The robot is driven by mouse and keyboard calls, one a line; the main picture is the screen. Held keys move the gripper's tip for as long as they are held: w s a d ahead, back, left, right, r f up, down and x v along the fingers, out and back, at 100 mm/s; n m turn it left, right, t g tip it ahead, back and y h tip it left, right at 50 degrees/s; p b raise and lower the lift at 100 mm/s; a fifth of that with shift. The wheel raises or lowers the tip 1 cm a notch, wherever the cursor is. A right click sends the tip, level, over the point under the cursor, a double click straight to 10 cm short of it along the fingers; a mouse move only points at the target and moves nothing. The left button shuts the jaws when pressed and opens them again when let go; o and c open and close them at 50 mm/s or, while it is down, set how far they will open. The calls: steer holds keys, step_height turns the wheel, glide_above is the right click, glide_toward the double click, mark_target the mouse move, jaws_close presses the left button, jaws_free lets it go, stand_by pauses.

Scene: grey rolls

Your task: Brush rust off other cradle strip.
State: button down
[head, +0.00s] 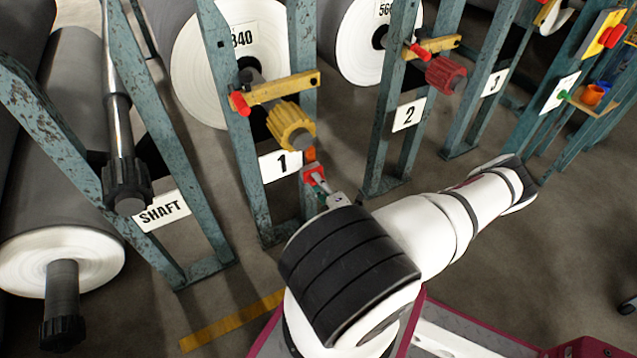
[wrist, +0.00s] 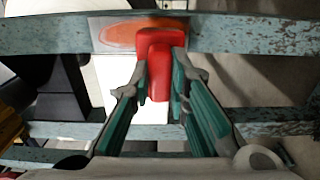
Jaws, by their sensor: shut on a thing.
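My gripper (head: 320,185) is shut on a red block-like tool (head: 313,173), which I take to be the brush. In the wrist view the fingertips (wrist: 162,88) pinch the red tool (wrist: 156,50) from both sides; no bristles can be seen. Behind the tool is an orange-brown rust patch (wrist: 117,35) on a grey strip (wrist: 196,37) of the rack. The patch also shows in the head view (head: 310,154), just above the tool, on the upright beside the sign "1". The tool overlaps the patch's right part in the wrist view; I cannot tell whether they touch.
A red knob (head: 445,76) sticks out at rack 2. Floor between racks is clear.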

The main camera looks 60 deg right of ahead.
steer(key=shift+x, duration=0.95)
stand_by(0.3)
steer(key=shift+d, duration=0.1)
